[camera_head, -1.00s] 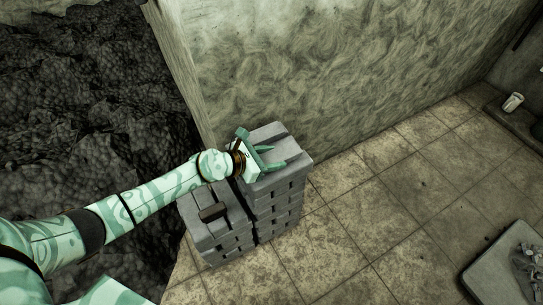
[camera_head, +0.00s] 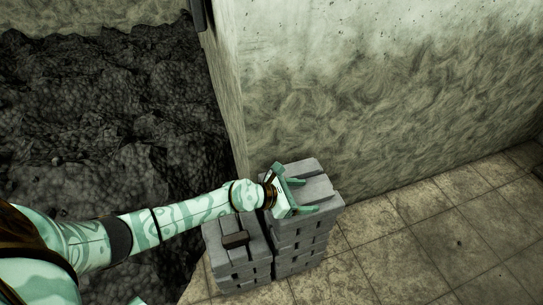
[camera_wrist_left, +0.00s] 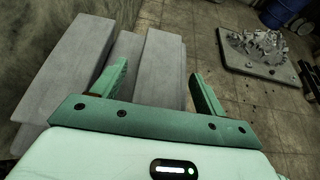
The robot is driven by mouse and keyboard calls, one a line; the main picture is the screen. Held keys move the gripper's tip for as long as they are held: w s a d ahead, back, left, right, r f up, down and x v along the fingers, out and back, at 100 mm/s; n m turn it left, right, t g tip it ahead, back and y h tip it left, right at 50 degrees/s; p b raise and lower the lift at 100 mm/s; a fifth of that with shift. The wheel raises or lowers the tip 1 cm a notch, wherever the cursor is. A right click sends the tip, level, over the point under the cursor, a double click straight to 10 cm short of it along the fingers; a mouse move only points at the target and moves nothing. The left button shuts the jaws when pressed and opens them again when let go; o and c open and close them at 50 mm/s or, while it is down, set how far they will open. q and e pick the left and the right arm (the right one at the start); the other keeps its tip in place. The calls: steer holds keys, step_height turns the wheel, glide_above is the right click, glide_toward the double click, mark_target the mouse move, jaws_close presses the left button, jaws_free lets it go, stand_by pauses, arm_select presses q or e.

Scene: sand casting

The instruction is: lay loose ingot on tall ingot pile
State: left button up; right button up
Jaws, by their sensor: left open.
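The tall ingot pile (camera_head: 300,245) is a stack of grey ingots against the wall. My left gripper (camera_head: 310,195) is over its top, with its fingers spread. In the left wrist view the open fingers (camera_wrist_left: 160,72) frame a grey ingot (camera_wrist_left: 164,52) on the pile's top. I cannot tell whether the fingers touch it. Another grey ingot (camera_wrist_left: 66,62) lies to its left, with a lower gap between them. Which ingot is the loose one is not clear. My right gripper is not in view.
Dark rubble (camera_head: 100,110) fills the left side. Tiled floor (camera_head: 420,240) is clear to the right. A slab with scraps (camera_wrist_left: 262,72) and a blue barrel (camera_wrist_left: 281,12) lie beyond.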

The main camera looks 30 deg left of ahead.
arm_select(q)
steer(key=shift+s+a+r, duration=0.1)
steer(key=shift+a+r, duration=0.05)
steer(key=p+v, duration=0.3)
steer(key=v, duration=1.3)
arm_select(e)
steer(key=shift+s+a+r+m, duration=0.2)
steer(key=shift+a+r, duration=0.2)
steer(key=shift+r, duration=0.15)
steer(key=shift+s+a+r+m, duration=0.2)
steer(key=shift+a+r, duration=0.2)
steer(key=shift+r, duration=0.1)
